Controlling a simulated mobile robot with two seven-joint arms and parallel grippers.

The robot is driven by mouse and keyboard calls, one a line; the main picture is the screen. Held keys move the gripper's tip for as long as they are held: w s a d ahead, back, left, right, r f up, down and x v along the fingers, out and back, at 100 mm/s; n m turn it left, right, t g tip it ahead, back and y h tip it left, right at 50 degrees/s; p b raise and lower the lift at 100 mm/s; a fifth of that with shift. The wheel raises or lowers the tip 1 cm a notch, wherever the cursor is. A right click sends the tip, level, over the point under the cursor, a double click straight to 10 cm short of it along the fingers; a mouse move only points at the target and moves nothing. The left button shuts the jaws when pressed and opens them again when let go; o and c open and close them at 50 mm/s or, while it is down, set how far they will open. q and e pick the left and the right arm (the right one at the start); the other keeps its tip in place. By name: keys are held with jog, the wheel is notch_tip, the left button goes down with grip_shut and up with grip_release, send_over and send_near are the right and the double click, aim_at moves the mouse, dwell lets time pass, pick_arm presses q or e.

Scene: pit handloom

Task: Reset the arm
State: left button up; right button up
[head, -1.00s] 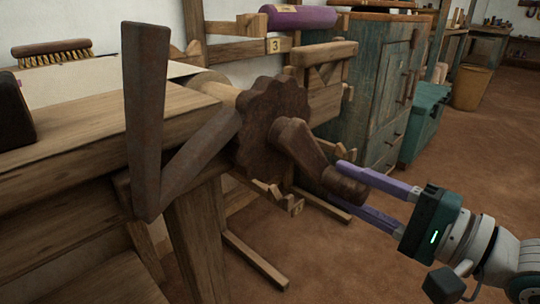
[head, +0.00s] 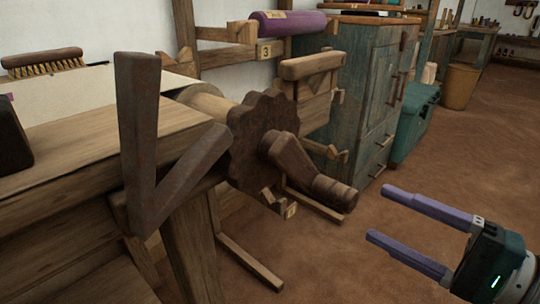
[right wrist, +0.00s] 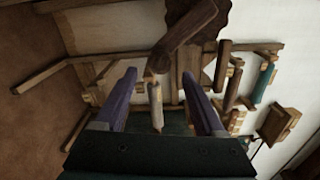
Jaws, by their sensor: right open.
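My right gripper (head: 376,214) is at the lower right of the head view, with its two purple fingers spread apart and nothing visible held between them. The dark wooden crank (head: 292,160) is on the toothed wheel (head: 250,165) of the loom, and its grip (head: 334,192) points down and to the right. The fingertips are apart from the grip, to its right. In the right wrist view the crank (right wrist: 182,38) shows beyond the open fingers (right wrist: 159,75). My left gripper is not in view.
The loom's wooden beam (head: 105,150) and a dark V-shaped wooden piece (head: 140,130) fill the left. A brush (head: 42,62) lies at the far left. A teal cabinet (head: 350,95) and a purple roll (head: 290,22) stand behind.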

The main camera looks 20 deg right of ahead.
jog(key=shift+v, duration=1.1)
jog(key=shift+a+r, duration=0.1)
jog(key=s+a+r+n+g+h+p, duration=0.15)
jog(key=a+r+n+g+p, duration=0.75)
jog(key=a+r+p, duration=1.05)
jog(key=s+d+r+n+g+h+p, duration=0.25)
jog(key=s+d+r+n+p, duration=0.2)
jog(key=r+p, duration=0.5)
jog(key=s+d+r+n+g+h+p, duration=0.2)
jog(key=s+d+r+n+h+p, duration=0.25)
jog(key=r+p, duration=0.55)
notch_tip(320, 180, up, 34)
jog(key=y+p, duration=0.1)
jog(key=p, duration=3.6)
jog(key=shift+d+m+y, duration=0.3)
jog(key=shift+d+y, duration=0.05)
jog(key=shift+d, duration=0.1)
